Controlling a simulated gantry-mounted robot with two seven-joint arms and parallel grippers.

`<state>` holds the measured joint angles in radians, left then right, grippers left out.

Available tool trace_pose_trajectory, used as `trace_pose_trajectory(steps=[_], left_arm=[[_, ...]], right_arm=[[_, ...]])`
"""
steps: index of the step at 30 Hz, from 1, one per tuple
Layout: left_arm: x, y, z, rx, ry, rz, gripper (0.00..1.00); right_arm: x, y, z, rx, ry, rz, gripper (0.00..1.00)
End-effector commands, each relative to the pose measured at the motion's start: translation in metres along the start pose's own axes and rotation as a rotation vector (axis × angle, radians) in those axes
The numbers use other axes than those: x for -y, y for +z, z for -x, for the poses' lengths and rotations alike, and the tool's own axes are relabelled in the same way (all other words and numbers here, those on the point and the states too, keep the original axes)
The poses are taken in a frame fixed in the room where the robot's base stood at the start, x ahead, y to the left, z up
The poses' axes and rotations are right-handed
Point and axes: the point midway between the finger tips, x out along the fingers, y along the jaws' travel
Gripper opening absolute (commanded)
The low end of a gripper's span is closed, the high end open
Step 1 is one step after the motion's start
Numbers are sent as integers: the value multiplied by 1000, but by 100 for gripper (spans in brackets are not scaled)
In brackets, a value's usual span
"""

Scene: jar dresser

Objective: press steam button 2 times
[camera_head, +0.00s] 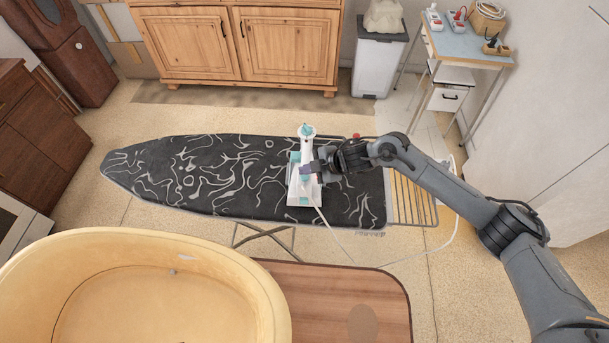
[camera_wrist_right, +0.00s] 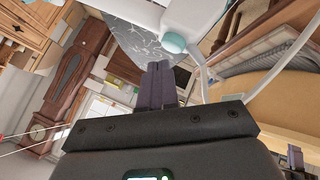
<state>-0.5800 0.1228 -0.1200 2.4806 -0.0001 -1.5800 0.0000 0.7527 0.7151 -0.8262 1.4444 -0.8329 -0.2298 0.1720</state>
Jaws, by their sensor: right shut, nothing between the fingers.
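A white and teal iron (camera_head: 306,150) is on the black patterned ironing board (camera_head: 215,180), near its right end. It also shows at the top of the right wrist view (camera_wrist_right: 197,14), with a round teal button (camera_wrist_right: 173,43) on its white body. My right gripper (camera_head: 311,168) is over the iron, reaching in from the right. In the right wrist view its dark fingers (camera_wrist_right: 160,66) are closed together and empty. Their tips are just below the teal button; I cannot tell whether they touch it. The gripper covers part of the iron in the head view. My left gripper is not in view.
A white cord (camera_head: 452,215) runs from the iron around the board's right side. A metal rack (camera_head: 415,200) is at the board's right end. A yellow tub (camera_head: 130,240) and a wooden table (camera_head: 340,290) are in front. A wooden cabinet (camera_head: 240,40) stands behind.

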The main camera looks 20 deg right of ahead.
Motion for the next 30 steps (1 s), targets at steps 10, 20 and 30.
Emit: trace_pose_trajectory(steps=[10,20,30], left_arm=[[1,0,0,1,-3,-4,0],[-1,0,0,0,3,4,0],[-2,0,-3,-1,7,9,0]], right_arm=[[0,0,0,0,0,0,0],[0,0,0,0,0,0,0],[4,4,-5,0,-1,-1,0]])
